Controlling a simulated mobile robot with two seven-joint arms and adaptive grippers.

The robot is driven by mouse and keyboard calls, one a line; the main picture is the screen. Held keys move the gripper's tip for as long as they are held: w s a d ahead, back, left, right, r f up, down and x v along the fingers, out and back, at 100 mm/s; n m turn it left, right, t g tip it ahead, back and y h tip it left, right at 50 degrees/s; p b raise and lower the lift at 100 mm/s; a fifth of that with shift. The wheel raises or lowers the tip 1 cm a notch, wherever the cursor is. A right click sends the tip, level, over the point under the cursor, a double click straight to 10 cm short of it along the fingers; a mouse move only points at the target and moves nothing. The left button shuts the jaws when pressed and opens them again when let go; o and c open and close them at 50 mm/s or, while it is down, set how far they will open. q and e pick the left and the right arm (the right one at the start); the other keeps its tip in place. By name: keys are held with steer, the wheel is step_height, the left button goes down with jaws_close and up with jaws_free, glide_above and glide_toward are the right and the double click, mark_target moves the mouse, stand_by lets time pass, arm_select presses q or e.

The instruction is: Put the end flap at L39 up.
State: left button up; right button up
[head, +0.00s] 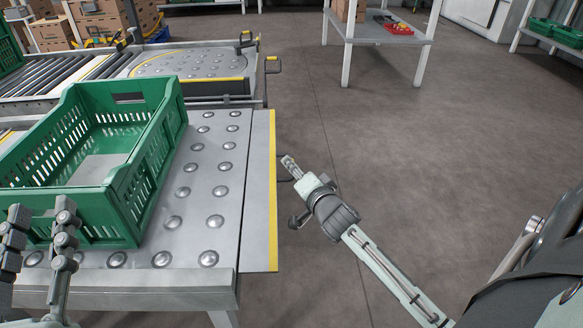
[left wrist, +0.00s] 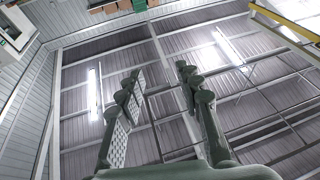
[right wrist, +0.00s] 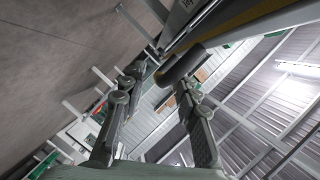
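The end flap (head: 258,190) is a grey plate with a yellow outer edge along the right side of the ball table (head: 205,190). It looks roughly level with the table top. The L39 label is not readable in the head view. My right gripper (head: 289,166) is just right of the flap's yellow edge, with nothing visible held. In the right wrist view its fingers (right wrist: 153,82) are apart, with a dark rounded bar (right wrist: 185,65) and a yellow-edged surface beyond. My left gripper (head: 40,228) is open and empty, in front of the green crate.
A green crate (head: 150,185) stands on the ball table. Beyond are a roller conveyor (head: 55,75) and another ball table (head: 195,64). A shelf table (head: 375,32) stands at the back. The floor (head: 420,140) to the right is clear.

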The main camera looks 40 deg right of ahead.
steer(key=shift+x, duration=0.95)
jaws_close()
